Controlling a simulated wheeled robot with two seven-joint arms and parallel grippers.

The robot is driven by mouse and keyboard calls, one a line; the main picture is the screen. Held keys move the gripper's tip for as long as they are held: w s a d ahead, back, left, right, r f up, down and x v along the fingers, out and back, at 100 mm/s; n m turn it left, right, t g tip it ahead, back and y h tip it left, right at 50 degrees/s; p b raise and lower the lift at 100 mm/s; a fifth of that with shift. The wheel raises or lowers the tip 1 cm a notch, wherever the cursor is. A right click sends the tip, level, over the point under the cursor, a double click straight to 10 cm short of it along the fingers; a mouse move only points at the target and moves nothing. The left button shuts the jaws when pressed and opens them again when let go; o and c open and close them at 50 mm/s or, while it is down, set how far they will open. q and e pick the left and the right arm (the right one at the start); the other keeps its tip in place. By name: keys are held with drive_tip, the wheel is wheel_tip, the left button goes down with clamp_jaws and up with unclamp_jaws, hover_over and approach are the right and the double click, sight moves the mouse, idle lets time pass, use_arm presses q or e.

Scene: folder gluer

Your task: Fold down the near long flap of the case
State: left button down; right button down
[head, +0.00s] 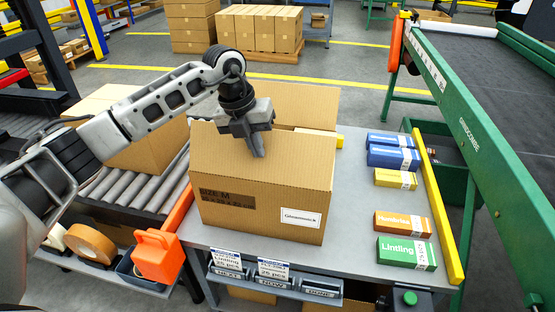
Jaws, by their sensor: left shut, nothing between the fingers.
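The case (262,212) is a brown carton with a "SIZE M" print and a white label on its near side. It stands on the grey table. Its near long flap (303,160) appears to stand up above the near side, still roughly upright. The far long flap (300,102) also stands up behind it. My left gripper (258,153) is shut and empty, pointing down. Its fingertips show in front of the near flap, below its top edge; I cannot tell if they touch it. The case's inside is hidden. My right gripper is not in view.
Several small boxes, such as a green one (406,253) and an orange one (403,224), lie on the table right of the case. A yellow rail (440,215) edges the table there. A roller conveyor (135,192) with another carton (150,143) is on the left.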

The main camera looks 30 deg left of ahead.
use_arm(q)
drive_tip(key=shift+w, duration=0.25)
drive_tip(key=shift+w+a+f+b, duration=0.2)
drive_tip(key=shift+w+f, duration=0.05)
drive_tip(key=shift+w, duration=0.4)
drive_tip(key=shift+w+a+f+b, duration=0.15)
drive_tip(key=shift+w+f+b, duration=0.1)
drive_tip(key=shift+w, duration=0.35)
drive_tip(key=shift+w+a+f+b, duration=0.25)
drive_tip(key=shift+w+f+b, duration=0.35)
drive_tip(key=shift+w+f, duration=0.35)
